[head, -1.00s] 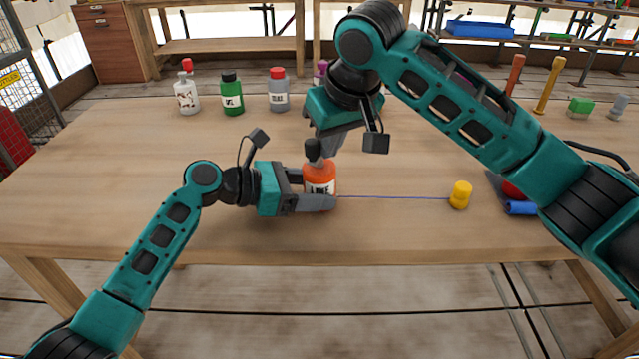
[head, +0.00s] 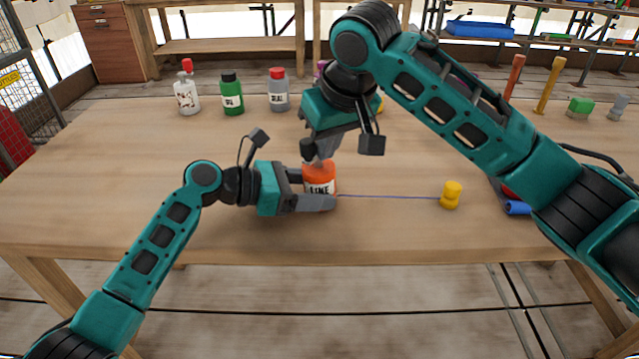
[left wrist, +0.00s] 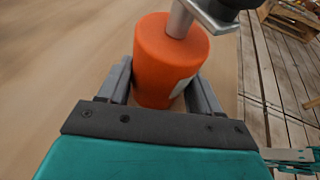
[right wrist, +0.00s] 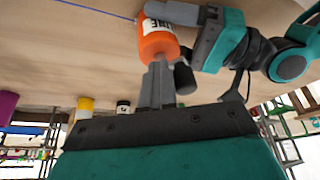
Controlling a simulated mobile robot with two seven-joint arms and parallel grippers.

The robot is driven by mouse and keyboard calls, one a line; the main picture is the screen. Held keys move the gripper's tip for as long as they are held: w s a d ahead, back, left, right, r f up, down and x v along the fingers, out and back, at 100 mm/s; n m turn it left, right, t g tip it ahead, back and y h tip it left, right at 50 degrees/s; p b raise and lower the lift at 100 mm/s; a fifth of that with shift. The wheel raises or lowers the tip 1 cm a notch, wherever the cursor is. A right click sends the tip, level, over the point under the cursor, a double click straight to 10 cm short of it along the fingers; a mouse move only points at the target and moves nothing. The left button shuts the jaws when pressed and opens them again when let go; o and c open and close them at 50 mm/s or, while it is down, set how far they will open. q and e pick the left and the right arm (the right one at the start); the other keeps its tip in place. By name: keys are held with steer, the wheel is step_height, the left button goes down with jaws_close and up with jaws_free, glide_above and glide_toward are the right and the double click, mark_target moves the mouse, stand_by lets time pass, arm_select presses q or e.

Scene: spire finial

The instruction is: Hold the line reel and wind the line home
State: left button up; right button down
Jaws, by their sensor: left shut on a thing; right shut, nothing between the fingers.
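The orange line reel (head: 320,176), labelled LINE, stands upright on the table. My left gripper (head: 318,192) is shut around its body from the left; the left wrist view shows a finger on either side of the reel (left wrist: 168,62). A crank with a dark knob (head: 307,149) sits on top. My right gripper (head: 323,150) is shut and empty, pointing down beside the crank knob; the right wrist view shows its closed fingers (right wrist: 158,82) beside the knob (right wrist: 185,77). Whether they touch is unclear. A blue line (head: 390,197) runs right to a yellow spool-shaped piece (head: 451,195).
White (head: 187,96), green (head: 232,95) and grey (head: 279,92) bottles stand at the back left. A blue roll (head: 518,208) lies at the right, partly hidden by my right arm. Green and grey pieces (head: 580,107) stand at the back right. The front table is clear.

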steer(key=shift+s+a+r, duration=0.1)
steer(key=shift+s, duration=0.05)
step_height(320, 180, up, 7)
stand_by(0.7)
stand_by(0.4)
steer(key=shift+d+f+n+g+y, duration=0.3)
steer(key=shift+f+n, duration=0.35)
steer(key=shift+n, duration=0.35)
steer(key=shift+d+f+n+g+y, duration=0.35)
steer(key=shift+f+n, duration=0.3)
steer(key=shift+n, duration=0.35)
steer(key=shift+d+f+n+g+y, duration=0.15)
steer(key=shift+d+f+n+y, duration=0.2)
steer(key=shift+f+n, duration=0.5)
steer(key=shift+r, duration=0.15)
stand_by(0.3)
step_height(320, 180, down, 3)
steer(key=shift+r, duration=0.1)
stand_by(0.7)
